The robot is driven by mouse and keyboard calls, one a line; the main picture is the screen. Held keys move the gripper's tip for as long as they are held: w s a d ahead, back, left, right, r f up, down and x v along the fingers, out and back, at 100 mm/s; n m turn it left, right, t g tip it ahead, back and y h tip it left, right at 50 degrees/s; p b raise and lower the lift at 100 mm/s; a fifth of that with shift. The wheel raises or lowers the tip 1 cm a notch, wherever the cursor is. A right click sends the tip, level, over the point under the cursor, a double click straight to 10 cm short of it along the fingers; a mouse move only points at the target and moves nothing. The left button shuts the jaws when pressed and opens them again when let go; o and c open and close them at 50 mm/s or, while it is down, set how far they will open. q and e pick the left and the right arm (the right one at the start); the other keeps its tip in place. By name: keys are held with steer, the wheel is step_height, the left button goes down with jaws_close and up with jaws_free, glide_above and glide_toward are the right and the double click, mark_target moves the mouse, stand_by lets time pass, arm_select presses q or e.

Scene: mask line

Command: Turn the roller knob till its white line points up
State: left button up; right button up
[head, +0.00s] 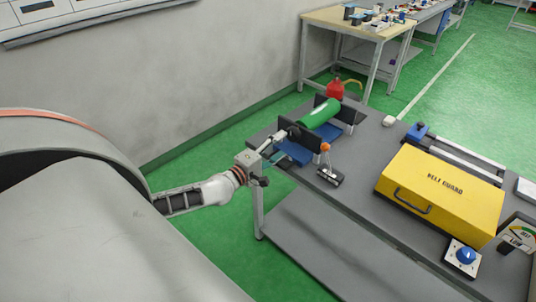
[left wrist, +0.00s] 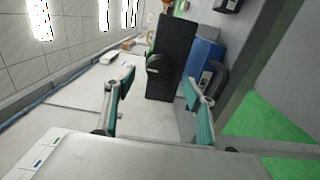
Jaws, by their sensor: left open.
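The green roller (head: 319,114) lies between two dark upright plates on a blue base (head: 294,152) at the table's far left end. Its dark knob (head: 294,131) sticks out from the near plate, partly hidden by my gripper. In the left wrist view the black round knob (left wrist: 159,66) stands out from the black plate (left wrist: 177,40). A small pale mark shows on its face, but I cannot tell clearly which way it points. My left gripper (head: 278,149) is just in front of the knob. Its teal-padded fingers (left wrist: 158,92) are open, apart and empty, with the knob ahead between them. My right gripper is not in view.
On the grey table (head: 352,187), a small lever switch with an orange ball (head: 328,173) stands right of the roller. A yellow belt guard box (head: 440,190) and a blue dial (head: 465,256) are further right. A red container (head: 335,90) stands behind the roller.

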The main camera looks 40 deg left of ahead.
arm_select(q)
steer(key=s, duration=0.5)
steer(key=shift+s+a, duration=0.2)
steer(key=shift+s, duration=0.2)
steer(key=s+d+f+m+g+h, duration=0.2)
steer(key=s+d+f+m, duration=0.45)
steer(key=d, duration=0.25)
steer(key=s+d+f+m+g+h, duration=0.1)
steer(key=s+d+f+m+g, duration=0.1)
steer(key=s+d+f+m, duration=0.6)
steer(key=s+d+f+m+g+y, duration=0.2)
steer(key=s+d+f+m+g, duration=0.1)
steer(key=s+f+m, duration=0.3)
steer(key=shift+s+d+f+g+y, duration=0.25)
steer(key=shift+s+d+g+y, duration=0.05)
steer(key=shift+s+d, duration=0.25)
steer(key=shift+m, duration=0.25)
